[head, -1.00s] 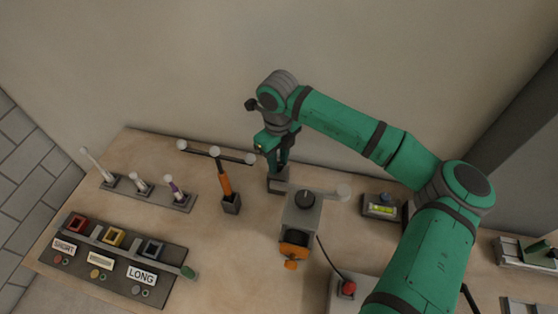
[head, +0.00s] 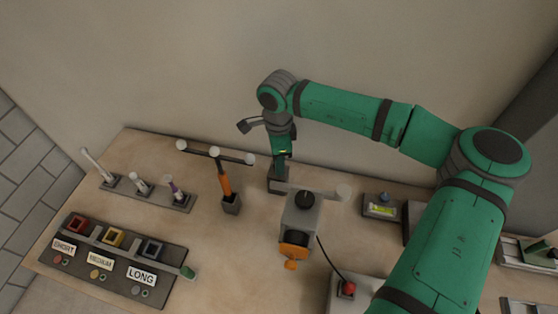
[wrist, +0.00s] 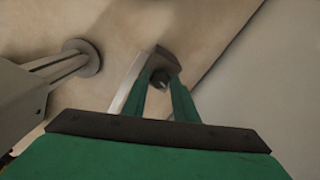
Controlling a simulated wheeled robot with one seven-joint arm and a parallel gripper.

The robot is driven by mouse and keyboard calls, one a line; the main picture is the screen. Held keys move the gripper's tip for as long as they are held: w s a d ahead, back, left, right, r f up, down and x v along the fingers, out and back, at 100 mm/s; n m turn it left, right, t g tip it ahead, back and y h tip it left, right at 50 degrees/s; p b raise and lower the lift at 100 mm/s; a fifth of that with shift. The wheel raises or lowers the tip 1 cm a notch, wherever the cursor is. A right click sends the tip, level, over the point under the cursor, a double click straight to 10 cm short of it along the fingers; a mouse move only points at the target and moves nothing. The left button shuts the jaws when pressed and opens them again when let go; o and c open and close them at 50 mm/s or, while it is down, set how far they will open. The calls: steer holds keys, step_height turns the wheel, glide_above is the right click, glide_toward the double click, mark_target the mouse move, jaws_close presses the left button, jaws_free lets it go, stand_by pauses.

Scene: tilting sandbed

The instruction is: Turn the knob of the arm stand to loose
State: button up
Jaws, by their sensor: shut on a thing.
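The arm stand (head: 278,185) is a dark grey block at the back of the table, with a pale flat arm (head: 318,190) reaching right to a round disc. In the wrist view its block (wrist: 164,58) carries a dark knob (wrist: 160,78). My gripper (head: 279,170) points down onto the stand from above. In the wrist view the green fingers of my gripper (wrist: 160,85) stand on both sides of the knob, shut on it. The knob is hidden behind the fingers in the head view. Any loose or tight marking cannot be seen.
A grey box with an orange front (head: 300,218) stands just in front. An orange-handled tool (head: 224,183) stands upright to the left. A small level (head: 381,208) and a red button (head: 347,288) lie to the right. The wall is close behind.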

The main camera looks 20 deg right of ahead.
steer(key=shift+a+n, duration=0.15)
steer(key=shift+n, duration=1.85)
steer(key=o, duration=1.1)
steer(key=shift+c, duration=0.2)
steer(key=shift+r, duration=0.1)
steer(key=shift+r, duration=0.25)
step_height(320, 180, up, 10)
